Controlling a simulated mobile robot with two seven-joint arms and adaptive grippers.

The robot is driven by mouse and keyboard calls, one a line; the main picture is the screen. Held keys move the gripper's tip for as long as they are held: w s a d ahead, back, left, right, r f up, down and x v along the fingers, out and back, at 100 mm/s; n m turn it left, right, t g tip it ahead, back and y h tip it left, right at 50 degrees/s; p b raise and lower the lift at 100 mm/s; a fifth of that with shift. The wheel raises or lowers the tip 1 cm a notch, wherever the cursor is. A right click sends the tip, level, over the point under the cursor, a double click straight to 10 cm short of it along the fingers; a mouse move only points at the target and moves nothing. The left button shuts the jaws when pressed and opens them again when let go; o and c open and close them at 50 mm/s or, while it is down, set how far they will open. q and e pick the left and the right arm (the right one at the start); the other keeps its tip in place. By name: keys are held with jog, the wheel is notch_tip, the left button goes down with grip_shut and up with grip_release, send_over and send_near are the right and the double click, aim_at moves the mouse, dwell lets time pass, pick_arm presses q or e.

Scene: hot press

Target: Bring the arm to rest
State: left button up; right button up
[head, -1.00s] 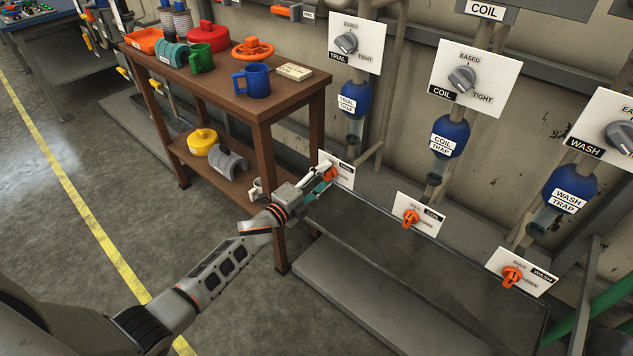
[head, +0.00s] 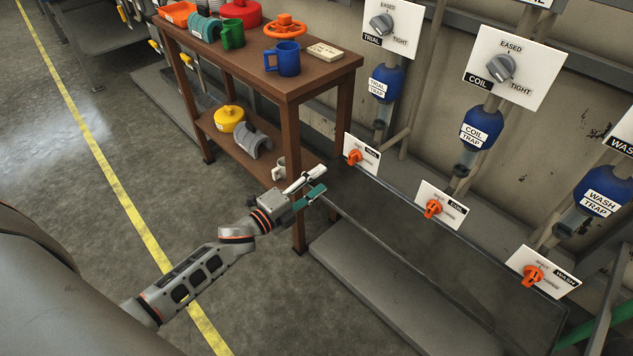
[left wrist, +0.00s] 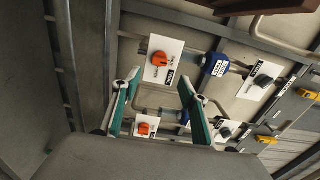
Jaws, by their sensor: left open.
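My left gripper (head: 312,188) is open and empty in the head view. It is in front of the right end of the wooden table, left of and apart from the orange trial valve knob (head: 354,157). In the left wrist view its two teal-edged fingers (left wrist: 158,108) stand apart with nothing between them held. An orange knob on a white plate (left wrist: 157,60) shows beyond the fingers, and a second orange knob (left wrist: 144,128) shows lower, between them. My right gripper is in neither view.
The wooden table (head: 325,72) holds a blue mug (head: 283,60), a green mug (head: 232,35) and other items. Its lower shelf has a yellow lidded pot (head: 229,118). Right of my gripper run a dark trough (head: 400,235) and the coil (head: 432,208) and wash (head: 531,275) knobs. Floor at left is clear.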

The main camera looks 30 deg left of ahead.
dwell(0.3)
pick_arm(q)
jog(key=s+d+f+n+g+y+p, duration=0.1)
jog(key=s+d+n+g+p, duration=0.1)
jog(key=s+n, duration=0.4)
jog(key=s+d+f+n+g+y+p, duration=0.1)
jog(key=s+n+p, duration=0.4)
jog(key=s, duration=1.1)
jog(key=s+d+f+n+g+y+p, duration=0.1)
jog(key=s+d+f+n+g+p, duration=0.1)
jog(key=s+n, duration=0.4)
jog(key=s+d+g+p, duration=0.1)
jog(key=s+d+p, duration=0.1)
jog(key=s, duration=0.2)
jog(key=shift+s+n+g+y, duration=0.3)
jog(key=shift+s, duration=0.1)
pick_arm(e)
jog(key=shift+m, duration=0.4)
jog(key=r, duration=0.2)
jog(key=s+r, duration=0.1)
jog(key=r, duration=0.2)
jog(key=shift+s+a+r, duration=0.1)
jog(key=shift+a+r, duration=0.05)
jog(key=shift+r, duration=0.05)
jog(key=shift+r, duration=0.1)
